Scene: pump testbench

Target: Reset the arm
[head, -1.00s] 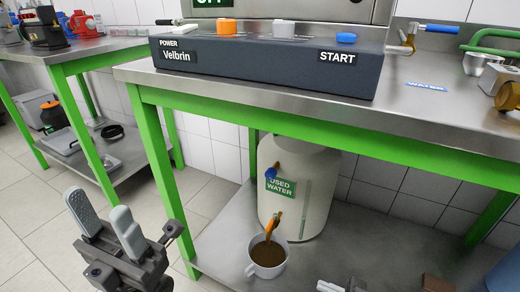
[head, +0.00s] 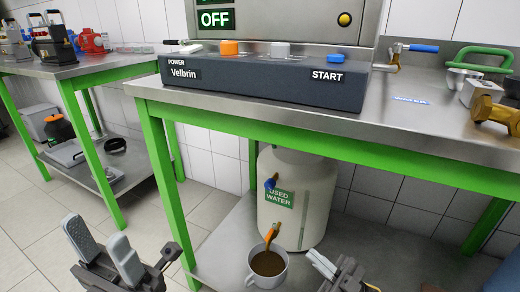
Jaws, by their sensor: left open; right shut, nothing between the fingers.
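My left gripper (head: 97,238) is at the lower left, in front of the green-framed bench. Its two grey fingers are apart with nothing between them. My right gripper (head: 318,262) is at the bottom, just right of the grey cup (head: 281,281). Its light fingers are together and hold nothing. The cup holds brown liquid and stands below the orange tap (head: 271,235) of the white used water tank (head: 305,205). I cannot tell the gap between my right gripper and the cup.
The bench top (head: 420,115) carries the dark control box (head: 260,85) and brass fittings (head: 495,112) at the right. A green bench leg (head: 168,195) stands near my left gripper. A second bench (head: 100,65) is at the left. Tiled floor is clear at lower left.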

